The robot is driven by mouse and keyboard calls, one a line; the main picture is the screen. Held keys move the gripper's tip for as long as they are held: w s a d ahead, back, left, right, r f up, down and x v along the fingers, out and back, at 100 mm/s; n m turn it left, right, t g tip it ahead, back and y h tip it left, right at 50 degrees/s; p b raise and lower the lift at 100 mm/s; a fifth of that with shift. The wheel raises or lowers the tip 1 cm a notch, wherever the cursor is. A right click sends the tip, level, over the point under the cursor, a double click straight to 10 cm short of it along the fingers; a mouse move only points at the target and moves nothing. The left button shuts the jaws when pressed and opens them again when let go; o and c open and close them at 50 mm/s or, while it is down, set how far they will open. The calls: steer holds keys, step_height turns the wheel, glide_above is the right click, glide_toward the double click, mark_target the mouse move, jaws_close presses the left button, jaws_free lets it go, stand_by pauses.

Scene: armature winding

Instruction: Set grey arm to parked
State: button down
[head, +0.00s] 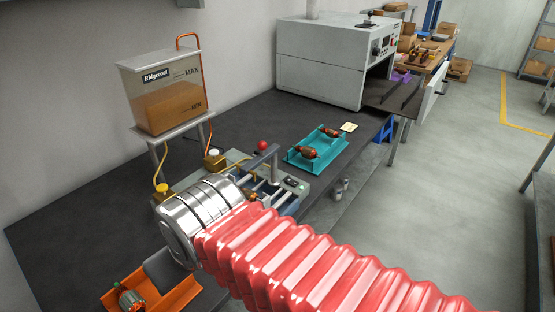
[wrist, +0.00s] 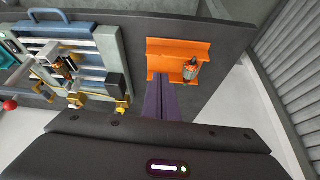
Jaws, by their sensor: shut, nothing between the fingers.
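The grey arm (head: 262,160) shows in the head view as a raised grey bar on the far side of the winding machine (head: 290,187), above its silvery rods. In the wrist view the machine (wrist: 72,50) is at upper left; a slanted grey bar at its left edge may be the same arm, but I cannot be sure. My gripper (wrist: 163,82) shows in the wrist view as dark purple fingers, shut and empty, beside the orange cradle. It is apart from the grey arm. In the head view my red-sleeved arm hides part of the machine.
The orange cradle (head: 175,298) holds an armature. A teal tray (head: 317,163) with two copper-wound armatures is beyond the machine. A resin tank (head: 160,90) rises at left. A grey oven (head: 325,65) is at the back.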

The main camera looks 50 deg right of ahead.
steer(key=shift+w+d, duration=0.1)
stand_by(0.3)
steer(key=w+d+r+m+y, duration=0.1)
steer(key=w+d+r+m, duration=0.25)
steer(key=d+m, duration=0.4)
steer(key=w+d+r+m+y, duration=0.1)
steer(key=w+d+r+m, duration=0.2)
steer(key=w+d+m, duration=0.35)
steer(key=s+d+m+t, duration=0.1)
steer(key=s+d+m, duration=0.2)
steer(key=d+m, duration=0.4)
steer(key=s+d+f+m+t+h, duration=0.1)
steer(key=s+d+m, duration=0.1)
steer(key=d+m, duration=0.5)
steer(key=s+d+m+t, duration=0.1)
steer(key=s+d+m, duration=0.2)
steer(key=d+m, duration=0.4)
steer(key=shift+s+d+f, duration=0.2)
steer(key=shift+s+d, duration=0.1)
steer(key=shift+d, duration=0.35)
steer(key=shift+w+f, duration=0.1)
